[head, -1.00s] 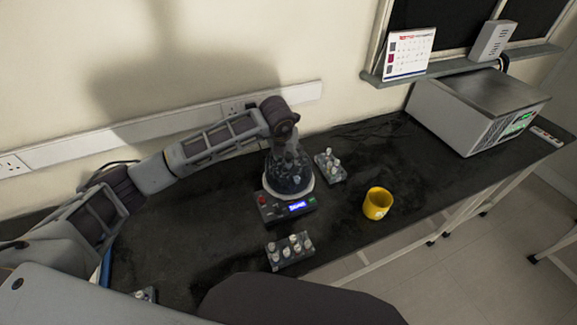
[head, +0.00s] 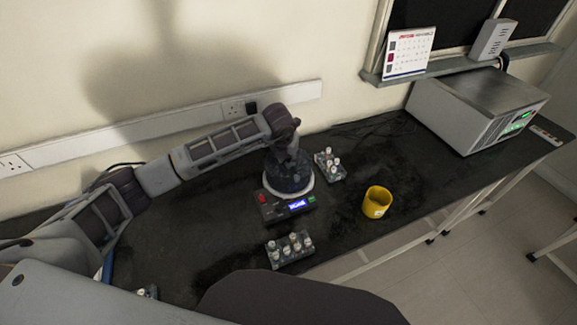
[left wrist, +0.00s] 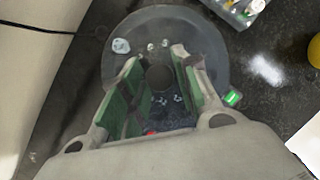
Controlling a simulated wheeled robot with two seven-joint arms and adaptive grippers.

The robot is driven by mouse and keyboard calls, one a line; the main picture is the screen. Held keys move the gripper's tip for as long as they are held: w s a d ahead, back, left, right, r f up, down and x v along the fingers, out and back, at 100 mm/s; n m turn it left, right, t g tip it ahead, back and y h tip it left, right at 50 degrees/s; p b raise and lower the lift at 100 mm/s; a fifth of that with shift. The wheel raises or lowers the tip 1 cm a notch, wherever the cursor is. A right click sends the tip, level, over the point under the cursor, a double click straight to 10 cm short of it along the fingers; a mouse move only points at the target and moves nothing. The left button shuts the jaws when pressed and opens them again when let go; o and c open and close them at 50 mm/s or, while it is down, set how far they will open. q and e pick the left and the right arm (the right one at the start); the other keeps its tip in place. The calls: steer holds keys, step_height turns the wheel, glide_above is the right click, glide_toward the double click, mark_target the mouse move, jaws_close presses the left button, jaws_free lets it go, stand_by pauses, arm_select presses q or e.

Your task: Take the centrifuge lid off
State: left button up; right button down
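The centrifuge (head: 270,208) stands on the dark bench, with a red button and a lit blue display on its front. Its smoky see-through lid (head: 289,182) sits on top; in the left wrist view the lid (left wrist: 208,52) is a round disc with a dark round knob (left wrist: 159,77) at its middle. My left gripper (head: 288,146) points down over the lid. In the left wrist view its green-padded fingers (left wrist: 157,68) are apart, on either side of the knob, with visible gaps. I cannot tell how low the fingertips are. My right gripper is not in view.
Tube racks stand behind the centrifuge (head: 330,167) and in front of it (head: 290,250). A yellow mug (head: 377,202) is to the right. A large grey machine (head: 475,110) fills the bench's far right. Bench space between mug and machine is clear.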

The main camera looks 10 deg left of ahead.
arm_select(q)
jaws_close()
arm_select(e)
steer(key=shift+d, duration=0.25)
arm_select(q)
steer(key=shift+r, duration=0.2)
steer(key=shift+r, duration=0.55)
step_height(320, 180, up, 8)
steer(key=shift+f+b, duration=0.2)
steer(key=shift+b, duration=0.6)
steer(key=shift+r, duration=0.5)
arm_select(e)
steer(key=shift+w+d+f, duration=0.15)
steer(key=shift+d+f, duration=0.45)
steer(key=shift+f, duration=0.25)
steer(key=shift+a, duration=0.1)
